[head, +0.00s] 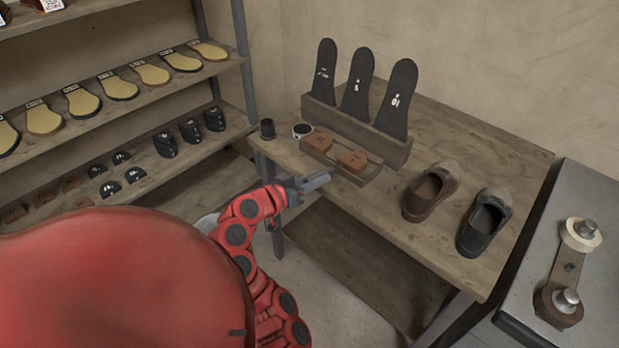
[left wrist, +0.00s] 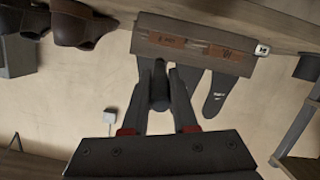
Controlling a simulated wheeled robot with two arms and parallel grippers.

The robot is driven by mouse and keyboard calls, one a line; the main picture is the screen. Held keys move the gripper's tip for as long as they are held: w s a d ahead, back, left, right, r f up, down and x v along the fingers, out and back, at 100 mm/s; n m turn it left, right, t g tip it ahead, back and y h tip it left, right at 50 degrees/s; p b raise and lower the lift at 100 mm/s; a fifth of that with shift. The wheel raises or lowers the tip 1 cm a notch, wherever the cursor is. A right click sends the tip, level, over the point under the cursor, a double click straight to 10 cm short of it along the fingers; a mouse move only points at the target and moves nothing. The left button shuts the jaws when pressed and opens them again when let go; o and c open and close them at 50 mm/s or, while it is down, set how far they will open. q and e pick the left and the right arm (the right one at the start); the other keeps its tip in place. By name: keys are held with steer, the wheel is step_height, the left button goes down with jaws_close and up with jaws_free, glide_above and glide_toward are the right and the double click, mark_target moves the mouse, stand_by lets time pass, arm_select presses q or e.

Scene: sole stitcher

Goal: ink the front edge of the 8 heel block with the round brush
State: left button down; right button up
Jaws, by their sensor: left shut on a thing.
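Two brown heel blocks, one at left (head: 318,143) and one at right (head: 352,160), lie in a wooden tray (head: 371,178) on the bench. They also show upside down in the left wrist view (left wrist: 227,52). I cannot read which is the 8. My left gripper (head: 316,182) is in front of the bench edge, apart from the tray. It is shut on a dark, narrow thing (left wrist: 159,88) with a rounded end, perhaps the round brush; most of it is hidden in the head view. A small white-topped pot (head: 302,130) stands left of the tray. My right gripper is out of view.
A black cup (head: 267,129) stands at the bench's left corner. Three dark soles stand in a wooden rack (head: 345,132) behind the tray. A brown shoe (head: 431,191) and a black shoe (head: 484,222) stand at right. Shelves (head: 205,139) with soles and heels are at left.

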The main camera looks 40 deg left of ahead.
arm_select(q)
steer(key=shift+s+a+f, duration=0.15)
steer(key=shift+s+f, duration=0.45)
steer(key=shift+s, duration=0.25)
steer(key=shift+w+f+t+y, duration=0.1)
steer(key=shift+w+t+y, duration=0.2)
steer(key=shift+w, duration=0.05)
steer(key=shift+w+f+p, duration=0.35)
steer(key=shift+w+f, duration=0.1)
steer(key=shift+w, duration=0.4)
steer(key=shift+w+f+p, duration=0.35)
steer(key=shift+w+f, duration=0.05)
steer(key=shift+w, duration=0.4)
steer(key=shift+w+f+p, duration=0.35)
steer(key=shift+w+f, duration=0.1)
steer(key=shift+w, duration=0.4)
steer(key=shift+w+d, duration=0.2)
steer(key=shift+w, duration=0.25)
steer(key=shift+a, duration=0.1)
steer(key=shift+w+a+f+b, duration=0.1)
steer(key=shift+a+f+b, duration=0.05)
steer(key=shift+a+b, duration=0.85)
